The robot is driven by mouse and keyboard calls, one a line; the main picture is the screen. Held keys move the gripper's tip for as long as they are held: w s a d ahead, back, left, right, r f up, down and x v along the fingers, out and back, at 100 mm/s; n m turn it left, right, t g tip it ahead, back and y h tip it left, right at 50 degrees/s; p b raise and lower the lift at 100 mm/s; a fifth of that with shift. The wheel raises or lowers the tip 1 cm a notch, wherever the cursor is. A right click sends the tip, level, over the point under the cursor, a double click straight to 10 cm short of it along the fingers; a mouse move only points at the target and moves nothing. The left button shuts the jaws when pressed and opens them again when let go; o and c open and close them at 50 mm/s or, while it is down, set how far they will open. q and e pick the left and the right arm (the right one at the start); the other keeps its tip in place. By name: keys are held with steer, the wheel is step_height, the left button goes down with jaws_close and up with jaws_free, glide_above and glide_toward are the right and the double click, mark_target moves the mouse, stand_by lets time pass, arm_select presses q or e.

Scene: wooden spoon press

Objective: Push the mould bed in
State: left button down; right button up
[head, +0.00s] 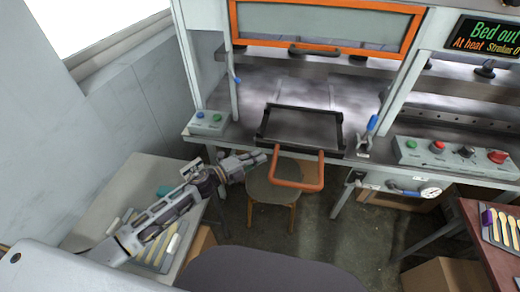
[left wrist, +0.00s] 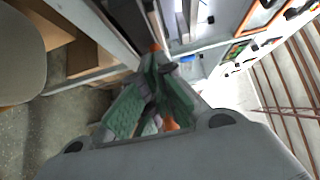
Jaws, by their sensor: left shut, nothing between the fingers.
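The mould bed (head: 262,138) is a dark, framed tray that sticks out of the front of the press. Its orange U-shaped handle (head: 312,187) hangs out toward me, above a stool. My left gripper (head: 262,159) is shut and empty, with its tips just left of the handle's left bar. I cannot tell whether they touch it. In the left wrist view, the green-padded fingers of the left gripper (left wrist: 158,62) are together, with a bit of orange near the tips. My right gripper is not in view.
The orange-framed guard (head: 325,50) is above the bed. A sign (head: 487,36) reads "Bed out". A stool (head: 272,188) stands below the handle. Button boxes (head: 209,122) (head: 455,155) flank the bed. A side table (head: 128,190) is under my left arm; another table (head: 480,240) is at right.

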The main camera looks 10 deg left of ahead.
mark_target(271, 144)
arm_select(q)
steer(key=shift+w, duration=2)
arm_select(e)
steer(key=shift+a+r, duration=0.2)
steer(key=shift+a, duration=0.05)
arm_select(q)
steer(key=shift+w, duration=0.15)
